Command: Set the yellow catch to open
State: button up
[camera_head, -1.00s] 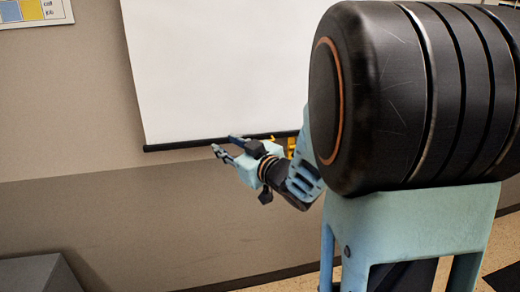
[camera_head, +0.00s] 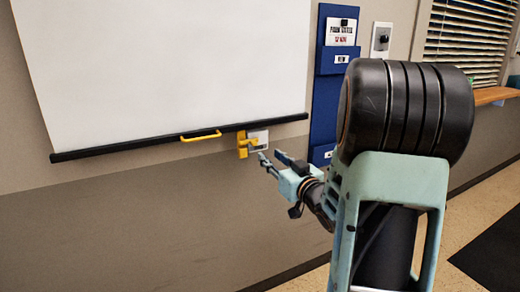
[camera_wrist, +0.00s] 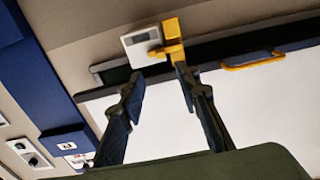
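The yellow catch (camera_head: 243,145) sits on the wall at the lower edge of the white screen (camera_head: 160,70), left of a small white plate (camera_head: 258,137). In the wrist view the catch (camera_wrist: 173,42) is near the top middle, with the white plate (camera_wrist: 142,45) beside it. My gripper (camera_head: 270,155) is just right of and below the catch in the head view. In the wrist view its two fingers (camera_wrist: 159,80) are spread with nothing between them. The catch appears beyond the fingertips; I cannot tell whether either finger touches it.
A yellow handle (camera_head: 201,136) is on the screen's black bottom bar (camera_head: 110,150). A blue wall panel (camera_head: 328,85) with papers and a switch plate (camera_head: 381,40) are to the right. A window ledge (camera_head: 495,95) is farther right. The wall below the screen is bare.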

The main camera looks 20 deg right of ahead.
aim_at(255, 144)
jog(key=w, duration=1)
jog(key=shift+a+b, duration=0.3)
jog(key=shift+b, duration=0.1)
jog(key=shift+c, duration=0.5)
grip_shut()
